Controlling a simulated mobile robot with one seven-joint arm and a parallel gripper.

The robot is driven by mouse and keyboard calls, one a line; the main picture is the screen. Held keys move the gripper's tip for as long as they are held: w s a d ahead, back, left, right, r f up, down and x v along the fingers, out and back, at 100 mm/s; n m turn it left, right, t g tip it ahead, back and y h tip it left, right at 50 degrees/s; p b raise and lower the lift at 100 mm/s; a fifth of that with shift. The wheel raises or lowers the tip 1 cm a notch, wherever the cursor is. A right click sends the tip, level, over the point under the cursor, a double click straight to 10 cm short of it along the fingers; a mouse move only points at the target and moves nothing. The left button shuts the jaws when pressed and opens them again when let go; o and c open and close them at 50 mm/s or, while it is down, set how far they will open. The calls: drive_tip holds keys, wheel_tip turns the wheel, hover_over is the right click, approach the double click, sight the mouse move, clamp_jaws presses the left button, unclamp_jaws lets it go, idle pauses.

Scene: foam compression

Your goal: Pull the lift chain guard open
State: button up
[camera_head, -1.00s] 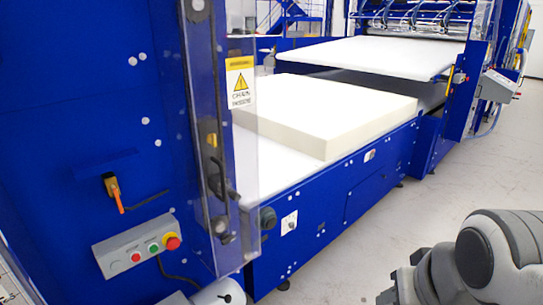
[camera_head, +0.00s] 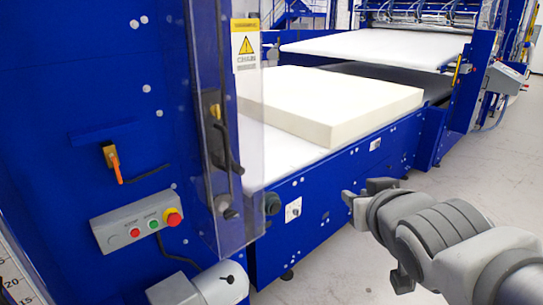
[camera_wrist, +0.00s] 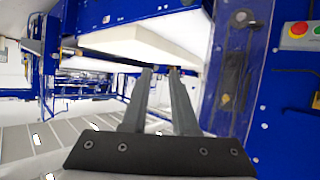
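The lift chain guard (camera_head: 250,170) is a clear upright panel on the blue column at the left of the head view. It carries a yellow warning label (camera_head: 245,45) and a dark handle (camera_head: 232,160). The guard appears closed against the column. It also shows at the right of the wrist view (camera_wrist: 232,75). My gripper (camera_head: 362,190) is right of the guard in the head view, in front of the blue conveyor side, apart from the handle. In the wrist view my gripper (camera_wrist: 160,74) has its two fingers apart with nothing between them.
A grey control box (camera_head: 138,224) with a red button and an orange-handled switch (camera_head: 112,163) are on the blue panel at the left. A grey motor (camera_head: 205,288) sits low beside the guard. A white foam block (camera_head: 330,105) lies on the conveyor. The floor at right is clear.

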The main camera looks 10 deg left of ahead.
drive_tip(key=w+a+n+t+y+b, duration=0.2)
drive_tip(key=a+y, duration=0.1)
drive_tip(key=a, duration=0.3)
drive_tip(key=n+y+b, duration=0.3)
drive_tip(key=y, duration=0.3)
approach(228, 152)
drive_tip(key=shift+g, duration=0.3)
drive_tip(key=x, duration=0.5)
drive_tip(key=b+x, duration=0.1)
drive_tip(key=x, duration=0.4)
drive_tip(key=shift+w+a+r, duration=0.1)
drive_tip(key=shift+w+r, duration=0.1)
drive_tip(key=shift+w, duration=0.1)
clamp_jaws()
